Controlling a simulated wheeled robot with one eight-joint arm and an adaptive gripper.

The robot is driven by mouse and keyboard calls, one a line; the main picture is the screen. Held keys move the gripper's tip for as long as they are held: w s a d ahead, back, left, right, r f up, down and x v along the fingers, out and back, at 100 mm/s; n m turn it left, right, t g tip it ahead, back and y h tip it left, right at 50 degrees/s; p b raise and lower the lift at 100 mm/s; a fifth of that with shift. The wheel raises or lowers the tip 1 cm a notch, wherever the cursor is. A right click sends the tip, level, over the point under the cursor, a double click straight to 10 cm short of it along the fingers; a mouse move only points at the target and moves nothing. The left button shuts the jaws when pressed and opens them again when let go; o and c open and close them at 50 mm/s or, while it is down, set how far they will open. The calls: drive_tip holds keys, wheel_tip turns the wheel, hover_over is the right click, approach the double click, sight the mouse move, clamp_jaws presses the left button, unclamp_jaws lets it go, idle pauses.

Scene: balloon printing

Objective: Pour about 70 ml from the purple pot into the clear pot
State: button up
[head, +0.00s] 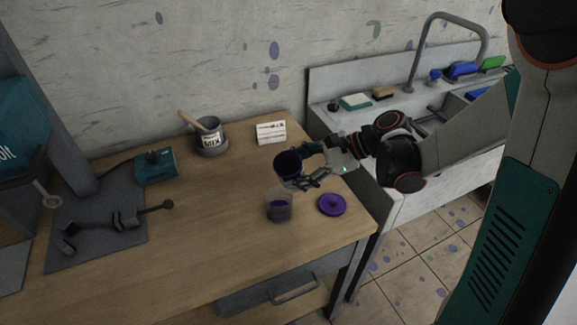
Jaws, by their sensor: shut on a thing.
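The purple pot (287,164) is held in my gripper (303,172), above the wooden table near its right side. My gripper comes in from the right and is shut on the pot. The pot looks tilted to the left, over the clear pot (279,201). The clear pot stands on the table just below and holds dark purple liquid in its lower part. Whether liquid is flowing between the two is too small to tell. A round purple lid (332,204) lies on the table to the right of the clear pot.
A grey MIX pot (211,138) with a wooden stick and a white card (271,133) stand at the back of the table (200,245). A teal box (156,167) and a dark tool on a grey mat (97,257) are left. A sink (440,105) is right.

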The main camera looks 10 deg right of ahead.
drive_tip(key=shift+d+r, duration=0.1)
drive_tip(key=shift+r, duration=0.05)
drive_tip(key=shift+a, duration=0.25)
drive_tip(key=shift+d, duration=0.3)
drive_tip(key=shift+a+r+h+p, duration=0.1)
drive_tip(key=shift+h+p, duration=0.2)
drive_tip(key=shift+p, duration=0.05)
drive_tip(key=shift+w+r+n+t+h+p, duration=0.1)
drive_tip(key=shift+r+n+t+h+p, duration=0.15)
drive_tip(key=shift+n+t+h+p, duration=0.7)
idle(1.0)
drive_tip(key=shift+r+h, duration=0.1)
drive_tip(key=shift+h, duration=0.25)
drive_tip(key=shift+t, duration=0.25)
